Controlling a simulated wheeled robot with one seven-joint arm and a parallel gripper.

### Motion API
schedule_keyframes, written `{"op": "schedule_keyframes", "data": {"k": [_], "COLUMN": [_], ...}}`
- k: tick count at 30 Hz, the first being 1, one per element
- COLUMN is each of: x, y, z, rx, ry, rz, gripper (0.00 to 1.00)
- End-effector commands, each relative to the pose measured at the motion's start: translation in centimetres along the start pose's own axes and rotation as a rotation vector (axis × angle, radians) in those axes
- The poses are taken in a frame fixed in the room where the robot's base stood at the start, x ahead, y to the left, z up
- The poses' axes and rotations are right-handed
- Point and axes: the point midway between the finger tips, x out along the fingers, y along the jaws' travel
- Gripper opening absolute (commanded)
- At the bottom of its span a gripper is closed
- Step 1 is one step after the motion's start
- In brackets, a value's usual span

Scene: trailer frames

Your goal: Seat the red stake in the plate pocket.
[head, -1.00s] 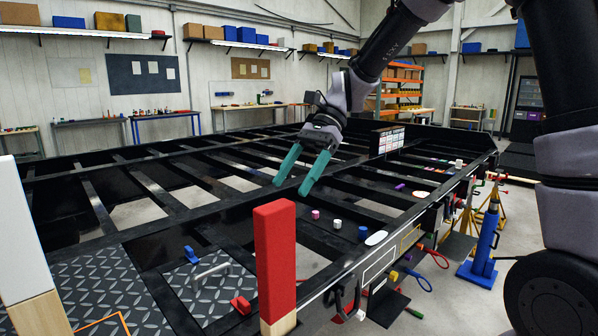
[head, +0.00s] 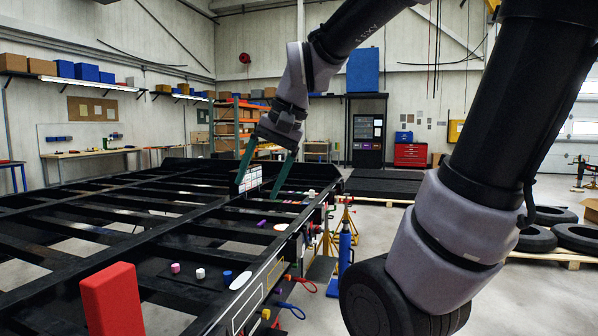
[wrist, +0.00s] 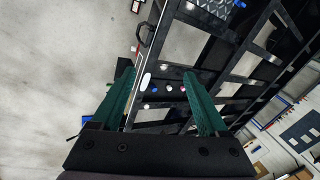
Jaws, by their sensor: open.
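The red stake (head: 112,300) stands upright at the lower left of the head view, its lower part cut off by the picture edge. I cannot pick it out in the wrist view. My gripper (head: 259,188) is open and empty, with two teal fingers above the black trailer frame, farther back and to the right of the stake. Its fingers also show in the wrist view (wrist: 159,75), spread apart with nothing held. A patterned metal plate (wrist: 215,6) is partly in view at the top of the wrist view. The plate pocket cannot be made out.
Small pegs, including a pink one (head: 176,268), a white one (head: 200,273) and a blue one (head: 227,277), stand on the trailer frame (head: 150,285). A white oval (head: 241,280) lies beside them.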

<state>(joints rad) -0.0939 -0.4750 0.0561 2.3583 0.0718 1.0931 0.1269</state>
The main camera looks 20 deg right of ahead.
Motion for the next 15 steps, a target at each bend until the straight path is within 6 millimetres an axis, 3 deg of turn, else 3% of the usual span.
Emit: {"op": "schedule_keyframes", "data": {"k": [3, 6, 15], "x": [-2.5, -3.8, -4.6], "y": [3.4, 5.2, 6.6], "z": [-0.5, -0.7, -0.8], "rx": [-0.073, -0.118, -0.157], "ry": [0.17, 0.264, 0.334], "rz": [-0.01, -0.007, 0.002], "gripper": [0.77, 0.77, 0.77]}}
